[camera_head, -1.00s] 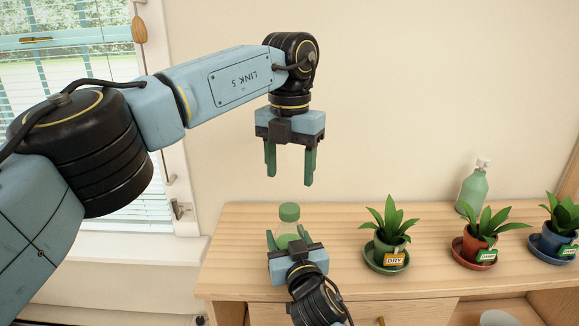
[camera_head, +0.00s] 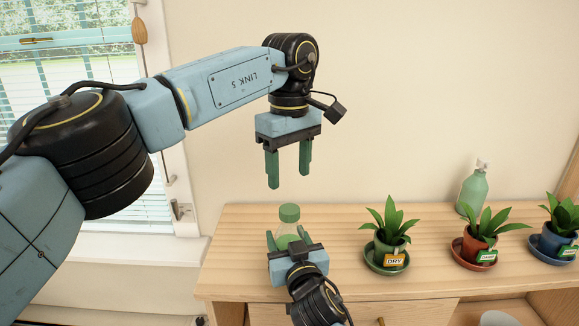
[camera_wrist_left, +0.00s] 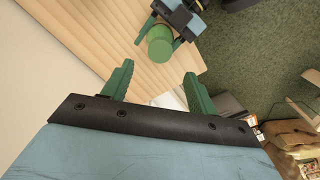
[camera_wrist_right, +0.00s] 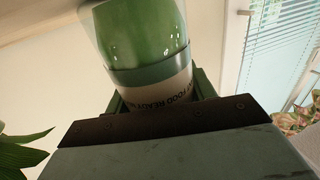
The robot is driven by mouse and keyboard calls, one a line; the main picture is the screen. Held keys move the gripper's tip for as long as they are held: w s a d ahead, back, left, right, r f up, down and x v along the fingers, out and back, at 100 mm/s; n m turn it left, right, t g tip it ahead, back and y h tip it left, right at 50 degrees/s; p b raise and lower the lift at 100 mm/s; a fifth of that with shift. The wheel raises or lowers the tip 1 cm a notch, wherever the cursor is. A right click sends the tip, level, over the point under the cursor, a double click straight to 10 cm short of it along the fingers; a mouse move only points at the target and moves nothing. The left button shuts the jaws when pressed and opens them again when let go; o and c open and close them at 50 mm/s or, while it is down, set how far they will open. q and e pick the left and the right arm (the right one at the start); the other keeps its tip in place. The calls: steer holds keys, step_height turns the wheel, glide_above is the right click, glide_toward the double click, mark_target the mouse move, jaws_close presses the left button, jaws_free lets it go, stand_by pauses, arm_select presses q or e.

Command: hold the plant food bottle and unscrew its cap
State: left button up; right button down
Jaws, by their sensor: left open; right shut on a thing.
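My right gripper (camera_head: 286,238) is shut around the bottle's body from the front. The right wrist view shows the bottle (camera_wrist_right: 150,60) close up, with part of its printed label between the fingers. My left gripper (camera_head: 288,180) is open and empty, pointing down above the cap with a clear gap. In the left wrist view the cap (camera_wrist_left: 159,43) shows beyond the open fingers (camera_wrist_left: 158,82).
A potted plant with a DRY tag (camera_head: 388,240) stands on a saucer right of the bottle. Two more potted plants (camera_head: 482,240) (camera_head: 558,232) stand farther right, with a pale green pump bottle (camera_head: 472,190) behind them. The cabinet top (camera_head: 330,222) is clear between bottle and first plant. A window is at left.

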mark_target(290, 208)
arm_select(q)
steer(key=m, duration=0.3)
steer(key=shift+m, duration=0.4)
arm_select(e)
steer(key=shift+f, duration=0.1)
arm_select(q)
steer(key=shift+f, duration=4)
steer(key=shift+c, duration=0.5)
